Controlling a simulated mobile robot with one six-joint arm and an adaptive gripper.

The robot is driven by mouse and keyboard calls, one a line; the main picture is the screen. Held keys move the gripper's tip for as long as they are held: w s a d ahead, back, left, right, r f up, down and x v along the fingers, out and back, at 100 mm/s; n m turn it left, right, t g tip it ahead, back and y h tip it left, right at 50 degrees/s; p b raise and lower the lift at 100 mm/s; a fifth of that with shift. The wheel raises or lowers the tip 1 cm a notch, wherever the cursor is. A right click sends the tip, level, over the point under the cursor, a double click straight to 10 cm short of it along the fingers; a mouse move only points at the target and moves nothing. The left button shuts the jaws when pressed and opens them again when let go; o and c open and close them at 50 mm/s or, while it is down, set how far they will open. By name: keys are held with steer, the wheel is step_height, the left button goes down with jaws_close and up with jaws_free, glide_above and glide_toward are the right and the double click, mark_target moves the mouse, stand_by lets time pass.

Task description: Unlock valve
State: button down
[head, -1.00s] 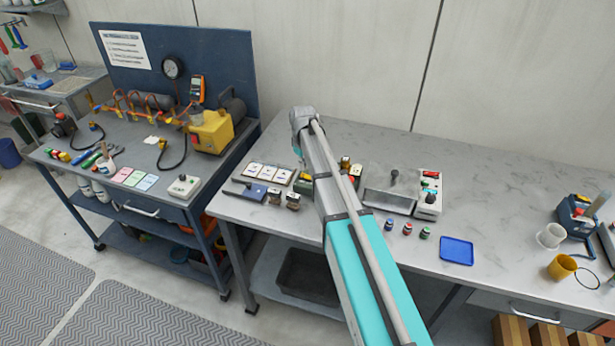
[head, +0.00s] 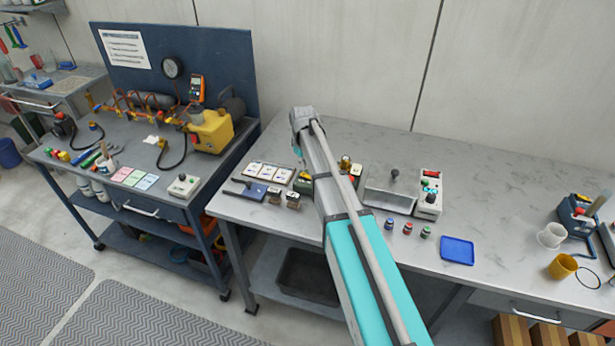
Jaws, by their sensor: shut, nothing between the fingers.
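I cannot pick out a valve for certain. The likeliest place is the row of brass and orange pipe fittings (head: 140,112) on the blue cart at the left. Small brass and dark parts (head: 346,166) also show on the grey bench just right of my arm, partly hidden by it. My arm reaches up from the bottom over the bench and bends at the top. My gripper is not seen; it is hidden behind the arm or out of sight.
The bench (head: 500,190) holds a grey metal box (head: 388,200), a white control box (head: 429,195), several small coloured knobs (head: 407,228) and a blue tray (head: 457,250). A yellow pump (head: 212,132) and a gauge (head: 172,67) are on the cart. The bench's back right is clear.

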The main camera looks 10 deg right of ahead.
mark_target(304, 175)
steer(key=shift+f+b, duration=1.2)
steer(key=shift+f, duration=0.1)
stand_by(1.0)
steer(key=shift+r, duration=0.15)
steer(key=shift+r+p, duration=3.45)
steer(key=shift+p, duration=0.1)
steer(key=shift+s, duration=0.1)
steer(key=s+d+m, duration=0.1)
steer(key=s+m, duration=0.5)
steer(key=s, duration=2.1)
steer(key=shift+d, duration=0.25)
